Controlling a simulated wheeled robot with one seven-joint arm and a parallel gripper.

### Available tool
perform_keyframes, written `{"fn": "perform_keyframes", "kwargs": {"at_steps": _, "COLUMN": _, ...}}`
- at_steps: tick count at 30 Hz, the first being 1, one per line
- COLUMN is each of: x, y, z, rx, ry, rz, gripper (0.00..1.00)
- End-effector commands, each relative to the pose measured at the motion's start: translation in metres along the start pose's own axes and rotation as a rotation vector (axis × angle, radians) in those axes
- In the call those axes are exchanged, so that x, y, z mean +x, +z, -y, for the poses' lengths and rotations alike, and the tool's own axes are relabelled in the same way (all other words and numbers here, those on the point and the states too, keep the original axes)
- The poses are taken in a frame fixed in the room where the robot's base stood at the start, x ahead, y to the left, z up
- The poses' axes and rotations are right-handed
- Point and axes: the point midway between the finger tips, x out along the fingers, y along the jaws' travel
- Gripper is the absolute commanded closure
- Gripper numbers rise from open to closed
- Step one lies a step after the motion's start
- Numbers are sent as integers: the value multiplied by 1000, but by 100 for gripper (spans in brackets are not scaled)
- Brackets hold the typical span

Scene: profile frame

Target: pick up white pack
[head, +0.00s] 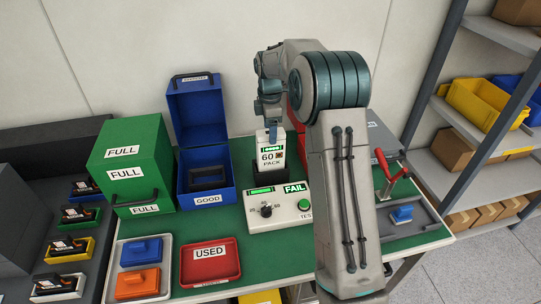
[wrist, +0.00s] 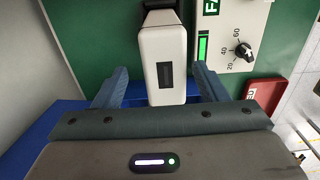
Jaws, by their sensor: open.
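The white pack (head: 268,158), marked "60 PACK", stands upright in a black holder (head: 287,179) behind the tester on the green bench. In the wrist view the white pack (wrist: 166,50) has a small dark window and lies between the two blue fingers, with a gap on each side. My gripper (wrist: 160,80) is open; its fingers flank the pack's near end without visibly touching it. In the head view my gripper (head: 272,126) is just above the pack, partly hidden by my arm.
The tester (head: 278,210) shows "FAIL" and has a dial and a green button. A blue GOOD box (head: 208,198) with its lid up and a green FULL box (head: 128,165) stand left. A red USED tray (head: 210,268) lies in front. A red-handled clamp (head: 390,172) is right.

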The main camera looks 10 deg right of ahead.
Motion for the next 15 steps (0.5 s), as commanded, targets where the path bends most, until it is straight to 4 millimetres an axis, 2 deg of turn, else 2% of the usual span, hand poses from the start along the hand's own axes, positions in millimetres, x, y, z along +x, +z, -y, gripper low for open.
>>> {"fn": "perform_keyframes", "kwargs": {"at_steps": 4, "x": 22, "y": 0, "z": 8, "rx": 0, "ry": -7, "rz": 0, "gripper": 34}}
{"fn": "perform_keyframes", "kwargs": {"at_steps": 7, "x": 35, "y": 0, "z": 6, "rx": 0, "ry": -3, "rz": -1, "gripper": 34}}
{"fn": "perform_keyframes", "kwargs": {"at_steps": 15, "x": 43, "y": 1, "z": 6, "rx": 0, "ry": -1, "rz": -1, "gripper": 34}}
